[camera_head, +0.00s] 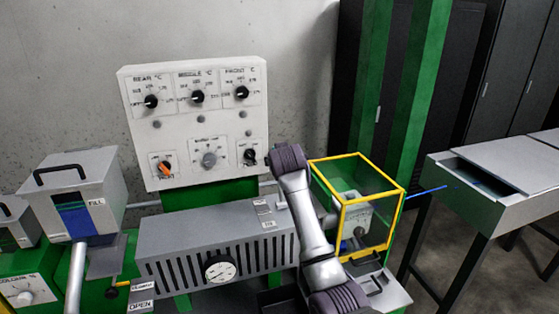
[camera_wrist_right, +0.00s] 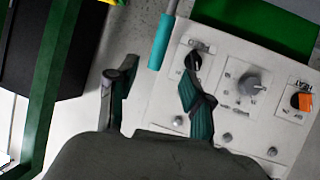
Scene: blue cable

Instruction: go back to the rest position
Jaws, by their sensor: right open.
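My right arm (camera_head: 310,235) reaches up from the bottom middle in the head view, its wrist end in front of the right edge of the white control panel (camera_head: 220,122). The fingers are not clearly visible there. In the right wrist view my right gripper (camera_wrist_right: 160,70) is open, with its two fingers apart and nothing between them. One finger overlaps a black switch on the panel (camera_wrist_right: 225,125), which appears upside down; contact cannot be told. The blue cable (camera_head: 426,192) shows as a short piece beside the yellow-framed box. My left gripper is not in view.
The yellow-framed clear box (camera_head: 357,205) stands right of my arm. A grey slotted housing (camera_head: 200,240) with a gauge lies below the panel. A hopper marked FILL (camera_head: 80,190) stands left. A grey table (camera_head: 500,175) is at right. A teal-ended rod (camera_wrist_right: 160,42) shows near the fingers.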

